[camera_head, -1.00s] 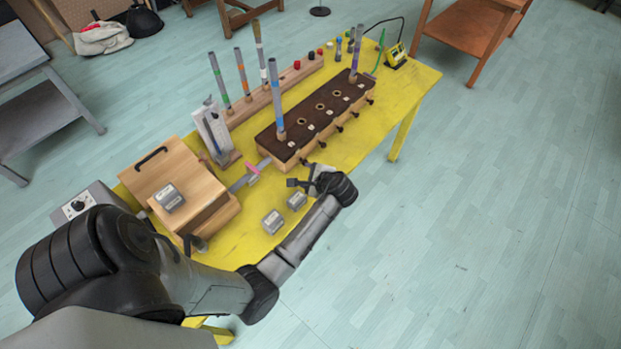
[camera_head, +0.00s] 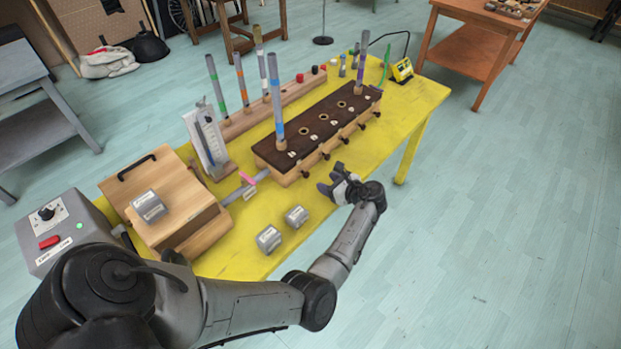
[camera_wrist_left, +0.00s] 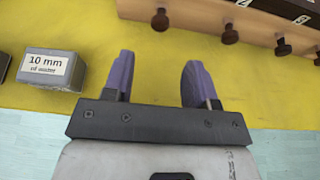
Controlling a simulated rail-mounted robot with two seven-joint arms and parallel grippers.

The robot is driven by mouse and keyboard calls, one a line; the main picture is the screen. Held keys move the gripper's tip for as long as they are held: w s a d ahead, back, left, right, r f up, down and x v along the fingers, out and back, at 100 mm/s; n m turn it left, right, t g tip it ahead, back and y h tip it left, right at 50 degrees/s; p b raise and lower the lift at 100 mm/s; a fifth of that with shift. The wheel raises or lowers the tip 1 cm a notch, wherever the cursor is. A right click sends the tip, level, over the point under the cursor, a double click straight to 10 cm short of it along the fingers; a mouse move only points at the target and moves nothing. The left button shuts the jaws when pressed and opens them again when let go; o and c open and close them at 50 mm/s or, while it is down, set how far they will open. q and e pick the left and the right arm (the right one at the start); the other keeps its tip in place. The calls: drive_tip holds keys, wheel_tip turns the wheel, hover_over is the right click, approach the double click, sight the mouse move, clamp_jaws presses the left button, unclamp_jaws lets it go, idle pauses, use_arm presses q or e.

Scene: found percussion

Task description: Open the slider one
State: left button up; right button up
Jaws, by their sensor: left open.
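The wooden chest with a dark top (camera_head: 318,125) stands on the yellow table. A row of dark slider knobs sticks out of its front side; the nearest knob (camera_head: 305,173) is at its left end. My left gripper (camera_head: 335,187) is open and empty, in front of the chest near the table's front edge. In the left wrist view, the open purple fingers (camera_wrist_left: 160,68) point toward the chest's front. A knob (camera_wrist_left: 160,20) lies ahead between them, apart from both fingertips. Other knobs (camera_wrist_left: 229,34) show to the right. The slider number labels are too cut off to read surely.
Two small grey blocks (camera_head: 268,239) (camera_head: 297,215) lie on the table left of the gripper; one reads 10 mm in the wrist view (camera_wrist_left: 50,69). A wooden bellows box (camera_head: 165,200) is at left. A pipe (camera_head: 277,105) stands upright on the chest.

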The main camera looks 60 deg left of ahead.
sight(308, 176)
use_arm(q)
drive_tip(key=b+x, duration=0.1)
drive_tip(key=x, duration=0.7)
drive_tip(key=shift+a+f, duration=0.15)
drive_tip(key=shift+a, duration=0.15)
clamp_jaws()
